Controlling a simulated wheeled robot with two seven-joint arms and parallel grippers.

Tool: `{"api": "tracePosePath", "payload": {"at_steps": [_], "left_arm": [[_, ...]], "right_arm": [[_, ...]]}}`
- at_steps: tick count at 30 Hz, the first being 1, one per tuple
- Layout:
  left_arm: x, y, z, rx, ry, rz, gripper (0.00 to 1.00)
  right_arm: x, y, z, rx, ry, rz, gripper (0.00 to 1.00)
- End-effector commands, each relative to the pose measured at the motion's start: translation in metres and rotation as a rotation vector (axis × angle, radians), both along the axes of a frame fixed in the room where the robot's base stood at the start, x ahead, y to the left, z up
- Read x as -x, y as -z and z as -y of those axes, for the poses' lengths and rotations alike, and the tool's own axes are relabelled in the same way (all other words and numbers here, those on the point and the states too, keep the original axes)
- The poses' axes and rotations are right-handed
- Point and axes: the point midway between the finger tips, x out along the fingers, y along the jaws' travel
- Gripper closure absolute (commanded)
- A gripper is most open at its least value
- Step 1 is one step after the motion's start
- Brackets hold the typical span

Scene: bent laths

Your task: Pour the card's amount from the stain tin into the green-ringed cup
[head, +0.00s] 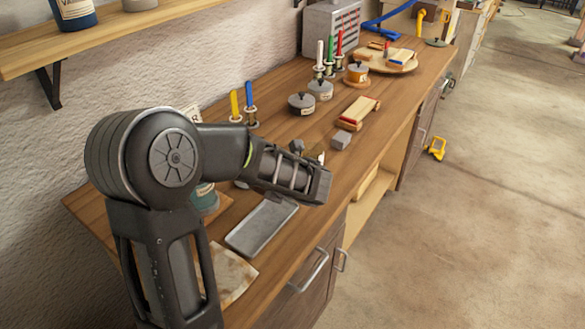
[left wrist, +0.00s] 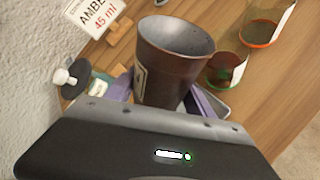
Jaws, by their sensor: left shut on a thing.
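The stain tin (left wrist: 172,65) is dark brown with a pale label on its left side. My left gripper (left wrist: 160,100) is shut on it; its mouth faces up and looks empty from this angle, though the inside is only partly seen. The card (left wrist: 92,18) stands at the upper left of the left wrist view and reads "AMBER" and "45 ml". The clear green-ringed cup (left wrist: 222,72) stands just right of the tin, apart from it. In the head view my left forearm hides most of this area. My right gripper is not in view.
A clear cup with an orange ring (left wrist: 265,30) stands beyond the green-ringed one. A grey tray (head: 262,226) and a stained cloth (head: 230,275) lie on the bench nearby.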

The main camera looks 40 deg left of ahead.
Motion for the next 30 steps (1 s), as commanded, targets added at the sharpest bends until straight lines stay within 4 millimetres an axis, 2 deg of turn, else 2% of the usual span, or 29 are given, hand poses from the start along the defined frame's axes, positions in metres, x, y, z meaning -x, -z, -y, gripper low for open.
{"api": "tracePosePath", "payload": {"at_steps": [23,30], "left_arm": [[0.000,0.000,0.000,0.000,0.000,0.003,0.88],[0.000,0.006,0.000,0.008,-0.001,0.035,0.88]], "right_arm": [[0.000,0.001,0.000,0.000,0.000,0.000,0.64],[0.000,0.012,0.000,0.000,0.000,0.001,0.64]]}}
